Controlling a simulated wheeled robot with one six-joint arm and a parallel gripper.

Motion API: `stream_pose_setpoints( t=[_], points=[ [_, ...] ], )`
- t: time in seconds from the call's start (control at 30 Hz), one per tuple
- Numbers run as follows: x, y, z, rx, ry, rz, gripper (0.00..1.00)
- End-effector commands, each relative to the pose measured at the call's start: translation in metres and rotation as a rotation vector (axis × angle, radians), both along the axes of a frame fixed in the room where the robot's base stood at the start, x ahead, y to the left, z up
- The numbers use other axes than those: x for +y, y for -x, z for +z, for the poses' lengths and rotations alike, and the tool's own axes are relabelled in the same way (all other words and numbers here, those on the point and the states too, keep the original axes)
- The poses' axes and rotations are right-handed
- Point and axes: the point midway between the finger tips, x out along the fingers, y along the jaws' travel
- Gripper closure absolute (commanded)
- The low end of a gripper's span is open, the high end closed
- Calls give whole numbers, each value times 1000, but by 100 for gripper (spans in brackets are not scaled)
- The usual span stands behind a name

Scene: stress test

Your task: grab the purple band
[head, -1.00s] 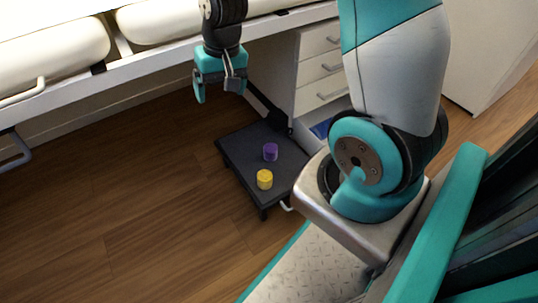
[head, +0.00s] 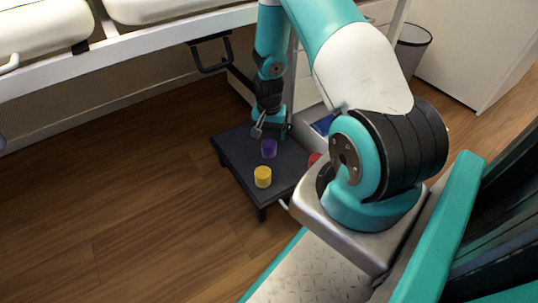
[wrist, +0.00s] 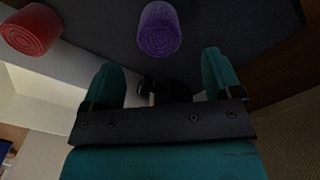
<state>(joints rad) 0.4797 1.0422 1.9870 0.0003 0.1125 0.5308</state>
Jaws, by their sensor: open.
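The purple band (head: 269,148) is a small roll standing on a low dark platform (head: 233,158). It also shows in the wrist view (wrist: 159,30), at the top centre, ahead of the gap between my fingers. My gripper (head: 270,130) is low over the back of the platform, just behind the purple band. In the wrist view my gripper (wrist: 162,80) has its two teal fingers spread wide with nothing between them. The band appears apart from both fingers.
A yellow roll (head: 263,177) stands on the platform in front of the purple one. A red roll (head: 314,159) is at the right, partly hidden by my arm; it also shows in the wrist view (wrist: 30,30). A bed edge (head: 130,58) and drawers (head: 310,92) stand behind.

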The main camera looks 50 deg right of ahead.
Motion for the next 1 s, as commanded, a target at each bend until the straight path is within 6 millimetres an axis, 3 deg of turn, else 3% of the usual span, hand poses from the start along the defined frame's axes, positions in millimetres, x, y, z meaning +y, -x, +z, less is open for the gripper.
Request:
stream_pose_setpoints(
  t=[0.03, 0.1, 0.37, 0.7, 0.97, 1.0],
  points=[
    [0, 0, -15, 1, -1, 1, 16],
    [0, 0, -22, 1, -1, 1, 16],
    [0, 0, -34, 0, 0, 1, 16],
    [2, 2, -79, 0, 0, 1, 16],
    [2, 2, -79, -1, -1, 1, 16],
    [2, 2, -79, -1, -1, 1, 22]
  ],
)
